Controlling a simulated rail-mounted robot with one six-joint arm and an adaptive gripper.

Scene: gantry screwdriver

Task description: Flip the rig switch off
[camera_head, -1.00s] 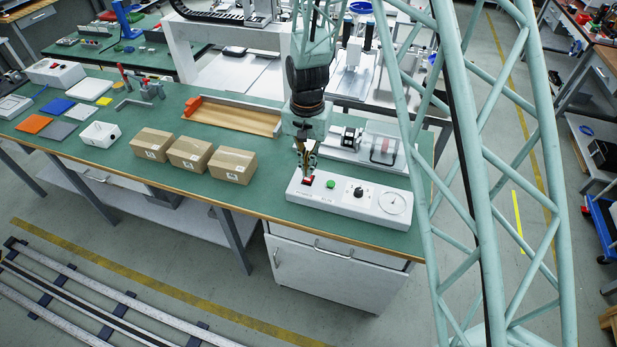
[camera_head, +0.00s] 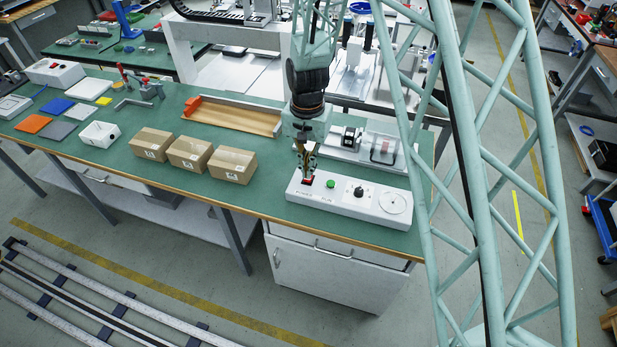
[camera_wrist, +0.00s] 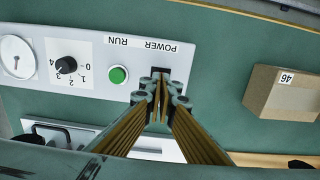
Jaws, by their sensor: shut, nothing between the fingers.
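The rig's white control box (camera_head: 350,199) lies at the front right of the green bench. It also fills the upper left of the wrist view (camera_wrist: 100,75). Its red power switch (camera_head: 307,183) sits at the box's left end. In the wrist view only a dark edge of the switch (camera_wrist: 160,71) shows under the POWER label; my fingers hide the rest. My gripper (camera_head: 306,174) is shut and empty, pointing down with its fingertips (camera_wrist: 160,90) at the switch. I cannot tell whether they touch it or which way the rocker is tilted.
A green button (camera_head: 330,184), a black knob (camera_head: 358,191) and a round gauge (camera_head: 392,203) are on the box. A clear-covered rig (camera_head: 382,147) stands behind it. Cardboard boxes (camera_head: 232,165) stand to the left, with bare bench between.

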